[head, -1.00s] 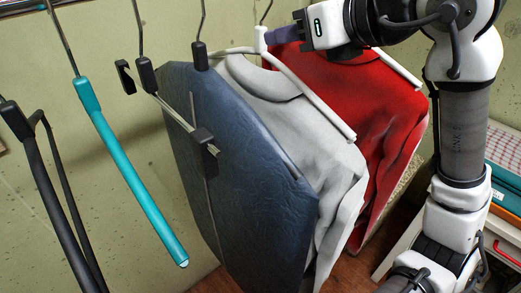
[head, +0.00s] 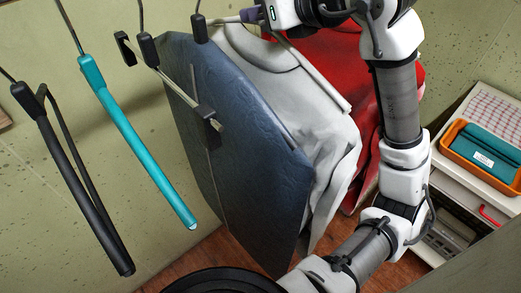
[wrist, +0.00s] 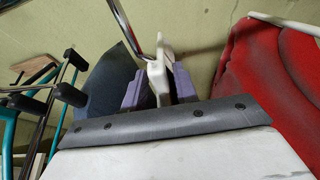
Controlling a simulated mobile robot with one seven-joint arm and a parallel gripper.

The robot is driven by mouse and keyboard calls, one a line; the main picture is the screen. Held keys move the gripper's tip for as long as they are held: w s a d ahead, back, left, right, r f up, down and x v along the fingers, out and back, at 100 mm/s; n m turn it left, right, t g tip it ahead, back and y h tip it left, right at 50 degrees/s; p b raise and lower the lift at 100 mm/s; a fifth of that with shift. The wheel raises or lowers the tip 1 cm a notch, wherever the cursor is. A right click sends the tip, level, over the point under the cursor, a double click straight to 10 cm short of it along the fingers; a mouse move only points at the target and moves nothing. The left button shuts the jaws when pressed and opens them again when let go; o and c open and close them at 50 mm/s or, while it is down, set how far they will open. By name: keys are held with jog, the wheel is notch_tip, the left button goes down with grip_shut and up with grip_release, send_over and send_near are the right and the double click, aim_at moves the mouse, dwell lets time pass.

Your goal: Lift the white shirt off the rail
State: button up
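The white shirt (head: 318,120) hangs on a white hanger (head: 318,82) between a blue garment (head: 240,150) and a red shirt (head: 318,45). My gripper (head: 246,15) is at the neck of the white hanger, at the top edge of the head view. In the wrist view, its purple fingers (wrist: 158,88) stand on either side of the pale hanger neck (wrist: 156,75) and look closed against it. A metal hook (wrist: 132,30) rises from the neck. The rail is out of view, so the hook's top is hidden.
A teal hanger (head: 135,140) and a black hanger (head: 75,180) hang empty at the left. A clip hanger (head: 180,90) holds the blue garment close in front of the white shirt. A cabinet with an orange tray (head: 453,158) stands at the right.

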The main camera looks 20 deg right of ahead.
grip_shut()
jog(key=shift+r, duration=0.1)
